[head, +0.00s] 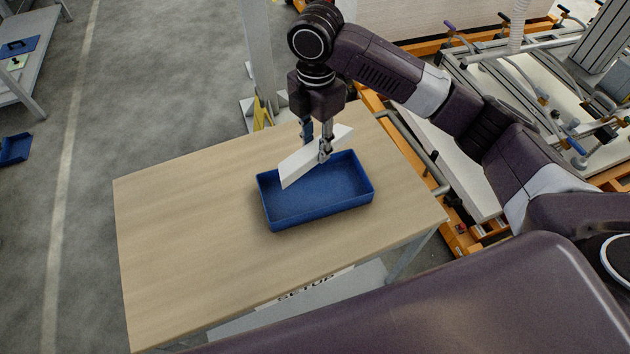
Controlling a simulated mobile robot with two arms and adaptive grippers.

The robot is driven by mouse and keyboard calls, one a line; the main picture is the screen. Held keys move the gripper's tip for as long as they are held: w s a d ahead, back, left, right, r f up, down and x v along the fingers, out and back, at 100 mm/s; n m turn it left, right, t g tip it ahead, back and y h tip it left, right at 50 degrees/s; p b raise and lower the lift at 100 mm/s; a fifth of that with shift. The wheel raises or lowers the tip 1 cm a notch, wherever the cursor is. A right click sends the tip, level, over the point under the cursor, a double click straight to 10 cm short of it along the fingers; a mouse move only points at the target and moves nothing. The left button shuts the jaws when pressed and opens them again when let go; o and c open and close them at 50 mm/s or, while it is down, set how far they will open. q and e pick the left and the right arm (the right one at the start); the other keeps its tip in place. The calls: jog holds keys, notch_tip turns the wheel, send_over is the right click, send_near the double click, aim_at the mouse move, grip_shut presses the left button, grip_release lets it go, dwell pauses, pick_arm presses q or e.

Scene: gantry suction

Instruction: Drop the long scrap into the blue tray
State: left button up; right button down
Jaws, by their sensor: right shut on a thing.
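The long scrap (301,167) is a flat, pale, narrow piece. My right gripper (325,152) is shut on it and holds it slantwise over the back left part of the blue tray (318,217). The scrap's lower left end is over the tray's left back side; its other end points up to the right. I cannot tell whether the scrap touches the rim. The tray stands on the wooden table, and the part of its floor that shows is bare. The scrap and gripper hide part of its back wall. My left gripper is not in view.
The wooden table (190,235) is clear around the tray, with wide free room on the left. An orange-framed gantry (470,235) with hoses stands on the right behind my arm. A grey bench (40,55) and another blue tray (15,149) are at the far left.

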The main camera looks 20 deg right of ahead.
notch_tip(320, 180, down, 10)
jog(key=shift+r+p, duration=0.15)
jog(key=shift+p, duration=0.5)
jog(key=shift+f+p, duration=0.3)
jog(key=shift+f, duration=2.25)
jog(key=c, duration=1.5)
grip_release()
jog(key=shift+f, duration=0.1)
notch_tip(320, 180, up, 12)
jog(key=shift+r+b, duration=0.15)
jog(key=shift+b, duration=0.65)
